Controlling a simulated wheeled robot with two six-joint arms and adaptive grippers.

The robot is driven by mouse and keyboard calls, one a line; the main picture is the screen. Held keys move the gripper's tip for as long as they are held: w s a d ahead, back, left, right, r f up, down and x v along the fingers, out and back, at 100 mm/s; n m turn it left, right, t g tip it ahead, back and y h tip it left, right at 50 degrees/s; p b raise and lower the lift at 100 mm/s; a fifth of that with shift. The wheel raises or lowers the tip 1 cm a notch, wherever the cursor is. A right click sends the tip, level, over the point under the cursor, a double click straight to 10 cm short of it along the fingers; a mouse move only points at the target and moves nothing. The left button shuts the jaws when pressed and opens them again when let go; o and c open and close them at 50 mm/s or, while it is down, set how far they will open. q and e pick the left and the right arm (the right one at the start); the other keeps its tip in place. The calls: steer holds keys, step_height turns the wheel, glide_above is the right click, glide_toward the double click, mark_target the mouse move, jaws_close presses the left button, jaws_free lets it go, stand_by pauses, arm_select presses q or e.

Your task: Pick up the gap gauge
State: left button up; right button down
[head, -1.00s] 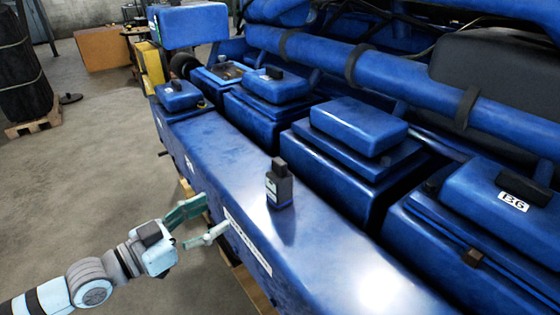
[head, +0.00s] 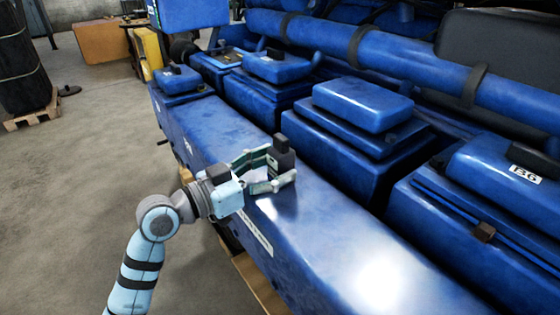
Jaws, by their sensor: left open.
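The gap gauge (head: 282,156) is a small dark upright block with a narrower black top. It stands on the blue engine's long top ledge (head: 345,238), near the middle of the head view. My left gripper (head: 283,166) is open, with its green fingers reaching to the gauge. One finger is at the gauge's far left side and the other crosses in front of its lower part. I cannot tell whether either finger touches it. The gauge's lower part is partly hidden by the fingers. My right gripper is not in view.
Blue cylinder covers (head: 362,104) stand in a row behind the ledge, with a thick blue pipe (head: 400,68) above them. Open concrete floor (head: 75,190) lies to the left.

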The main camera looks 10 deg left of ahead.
arm_select(q)
steer(key=shift+x, duration=0.8)
steer(key=shift+w+d, duration=0.3)
steer(key=shift+w, duration=0.1)
steer(key=shift+s+a, duration=0.15)
steer(key=c, duration=1)
jaws_close()
steer(key=shift+r, duration=0.15)
